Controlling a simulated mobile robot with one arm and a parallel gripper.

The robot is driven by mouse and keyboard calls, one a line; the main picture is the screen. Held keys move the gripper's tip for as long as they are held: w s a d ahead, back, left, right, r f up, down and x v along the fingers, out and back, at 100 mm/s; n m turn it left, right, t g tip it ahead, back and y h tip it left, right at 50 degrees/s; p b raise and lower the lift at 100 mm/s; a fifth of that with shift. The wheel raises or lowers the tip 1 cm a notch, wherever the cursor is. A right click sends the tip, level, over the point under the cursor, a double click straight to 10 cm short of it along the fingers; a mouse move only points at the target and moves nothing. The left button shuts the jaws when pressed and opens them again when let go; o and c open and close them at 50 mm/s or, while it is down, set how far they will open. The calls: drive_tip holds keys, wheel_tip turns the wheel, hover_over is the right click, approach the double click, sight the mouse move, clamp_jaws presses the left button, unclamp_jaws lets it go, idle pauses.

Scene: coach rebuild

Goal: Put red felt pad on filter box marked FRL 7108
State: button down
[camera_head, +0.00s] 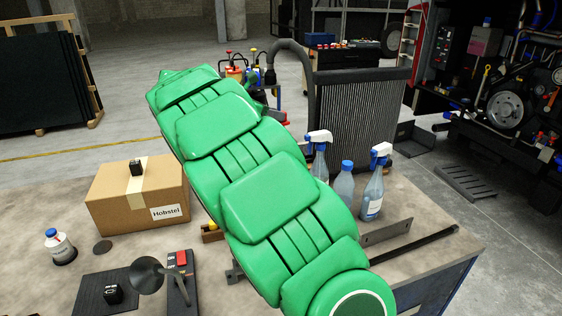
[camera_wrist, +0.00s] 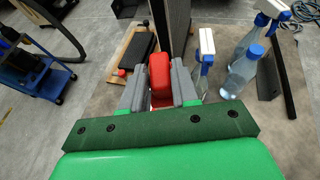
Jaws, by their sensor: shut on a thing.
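In the wrist view a red piece (camera_wrist: 160,80), which looks like the red felt pad, sits between the two grey fingers of my gripper (camera_wrist: 160,92). The fingers are shut on it. Its far side and what lies under it are hidden. No marking FRL 7108 is readable in either view, so I cannot tell which thing is the filter box. A black block (camera_wrist: 137,54) lies on a wooden board beyond the fingers, to the left.
Spray bottles (camera_head: 373,192) and a blue-capped bottle (camera_head: 343,185) stand right of the arm. A finned radiator (camera_head: 358,125) stands behind. The bench's front left holds small parts.

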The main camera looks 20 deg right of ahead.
drive_tip(key=shift+w+d+f, duration=0.75)
drive_tip(key=shift+w+d, duration=0.95)
drive_tip(key=shift+w, duration=2.3)
drive_tip(key=shift+t, duration=0.3)
drive_tip(key=shift+f, duration=7.4)
drive_tip(key=shift+f, duration=0.1)
drive_tip(key=c, duration=0.8)
unclamp_jaws()
drive_tip(key=shift+c, duration=0.2)
